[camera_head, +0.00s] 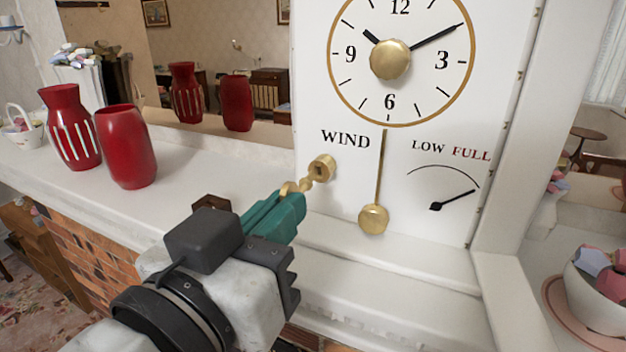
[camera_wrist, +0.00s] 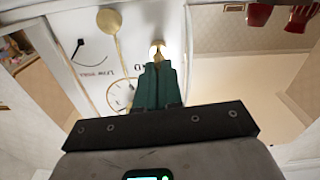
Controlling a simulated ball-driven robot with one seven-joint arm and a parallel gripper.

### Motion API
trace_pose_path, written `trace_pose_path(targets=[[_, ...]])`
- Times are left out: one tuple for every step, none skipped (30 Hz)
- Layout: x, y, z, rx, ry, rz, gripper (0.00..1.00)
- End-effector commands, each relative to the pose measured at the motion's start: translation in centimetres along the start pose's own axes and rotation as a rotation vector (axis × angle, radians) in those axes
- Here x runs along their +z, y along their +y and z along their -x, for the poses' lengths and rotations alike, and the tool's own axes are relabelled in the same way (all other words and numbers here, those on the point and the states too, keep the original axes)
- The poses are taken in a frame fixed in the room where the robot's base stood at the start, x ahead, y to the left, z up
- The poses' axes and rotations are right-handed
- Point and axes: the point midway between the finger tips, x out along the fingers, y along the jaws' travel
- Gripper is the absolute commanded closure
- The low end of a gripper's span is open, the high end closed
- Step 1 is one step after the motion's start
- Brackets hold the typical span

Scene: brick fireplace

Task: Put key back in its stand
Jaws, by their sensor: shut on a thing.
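A brass key (camera_head: 295,187) is pinched at its handle end between the green fingertips of my gripper (camera_head: 285,205). Its other end is at or just in front of the round brass winding socket (camera_head: 322,166) under the word WIND on the white clock face. I cannot tell whether the key touches the socket. In the wrist view, the key (camera_wrist: 158,57) shows beyond my gripper's closed fingers (camera_wrist: 159,68). A small brown block (camera_head: 211,202), perhaps the key's stand, sits on the white mantel, partly hidden behind my gripper.
The white clock (camera_head: 400,150) has a brass pendulum (camera_head: 373,219) right of the socket and a gauge needle (camera_head: 455,200) toward FULL. Two red vases (camera_head: 126,148) (camera_head: 69,128) stand left on the mantel (camera_head: 170,190). The mantel between vases and block is clear.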

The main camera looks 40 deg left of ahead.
Motion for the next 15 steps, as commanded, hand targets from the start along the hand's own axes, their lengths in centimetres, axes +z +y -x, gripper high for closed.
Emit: trace_pose_path(targets=[[0.0, 0.0, 0.11, 0.0, 0.0, 0.0, 1.0], [0.0, 0.0, 0.16, 0.0, 0.0, 0.0, 1.0], [0.0, 0.01, 0.23, 0.0, 0.001, 0.0, 1.0], [0.0, 0.01, 0.29, 0.0, 0.001, 0.0, 1.0], [0.0, 0.01, 0.34, 0.0, 0.001, 0.0, 1.0], [0.0, 0.02, 0.4, 0.0, 0.001, 0.0, 1.0], [-0.01, 0.03, 0.44, 0.0, 0.001, 0.0, 1.0], [-0.01, 0.03, 0.47, 0.0, 0.001, 0.0, 1.0], [-0.01, 0.03, 0.51, 0.0, 0.001, 0.0, 1.0], [-0.01, 0.04, 0.53, 0.0, 0.001, 0.0, 1.0], [-0.01, 0.04, 0.55, 0.001, 0.001, 0.0, 1.0], [-0.01, 0.04, 0.59, 0.0, 0.001, 0.0, 1.0], [-0.01, 0.03, 0.64, 0.0, 0.001, 0.0, 1.0], [-0.01, 0.04, 0.71, 0.0, 0.001, -0.001, 1.0], [-0.01, 0.04, 0.83, 0.0, 0.001, -0.001, 1.0]])
